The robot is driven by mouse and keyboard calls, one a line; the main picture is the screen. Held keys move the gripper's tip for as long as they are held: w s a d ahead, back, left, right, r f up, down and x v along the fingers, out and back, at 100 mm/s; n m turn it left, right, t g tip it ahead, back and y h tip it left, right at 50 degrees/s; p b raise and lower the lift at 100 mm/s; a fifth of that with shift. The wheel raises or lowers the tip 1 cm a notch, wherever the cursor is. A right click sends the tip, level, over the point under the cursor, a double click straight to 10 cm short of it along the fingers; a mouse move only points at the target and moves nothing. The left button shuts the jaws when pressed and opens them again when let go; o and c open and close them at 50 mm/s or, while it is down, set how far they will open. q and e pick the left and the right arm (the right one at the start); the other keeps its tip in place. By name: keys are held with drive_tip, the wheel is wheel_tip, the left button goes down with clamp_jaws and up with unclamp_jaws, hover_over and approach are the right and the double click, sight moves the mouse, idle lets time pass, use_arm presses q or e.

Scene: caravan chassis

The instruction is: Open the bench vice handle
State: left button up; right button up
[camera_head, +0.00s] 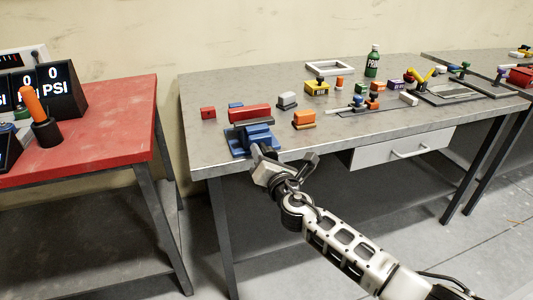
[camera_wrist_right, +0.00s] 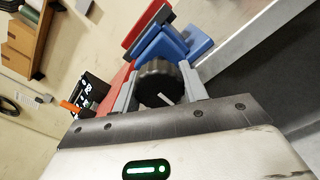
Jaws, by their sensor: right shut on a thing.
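The bench vice (camera_head: 250,137) is blue and sits at the front left edge of the grey workbench. It also shows in the right wrist view (camera_wrist_right: 165,45), beyond the gripper. My right gripper (camera_head: 262,155) reaches the near side of the vice. In the right wrist view, its two grey fingers (camera_wrist_right: 160,88) stand on either side of a dark ribbed round handle (camera_wrist_right: 156,82) with a white mark, and are shut on it. In the head view the handle is hidden behind the gripper. My left gripper is not in view.
The grey workbench (camera_head: 205,150) holds a red block (camera_head: 208,112), an orange block (camera_head: 303,119), a green bottle (camera_head: 373,61) and several other small items. A white drawer (camera_head: 400,148) hangs under its front. A red table (camera_head: 110,135) stands at left, across a gap.

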drive_tip(key=shift+w+r, duration=0.2)
drive_tip(key=shift+r, duration=0.25)
drive_tip(key=o, duration=1)
drive_tip(key=shift+w+a+f, duration=0.1)
drive_tip(key=shift+w+f, duration=0.05)
drive_tip(key=shift+w+a+f, duration=0.1)
drive_tip(key=shift+w+f, duration=0.1)
drive_tip(key=shift+f, duration=0.05)
drive_tip(key=shift+s, duration=0.15)
drive_tip(key=shift+s+d, duration=0.25)
drive_tip(key=shift+s, duration=0.25)
drive_tip(key=p+v, duration=0.1)
drive_tip(key=v, duration=1.4)
drive_tip(key=shift+r, duration=0.1)
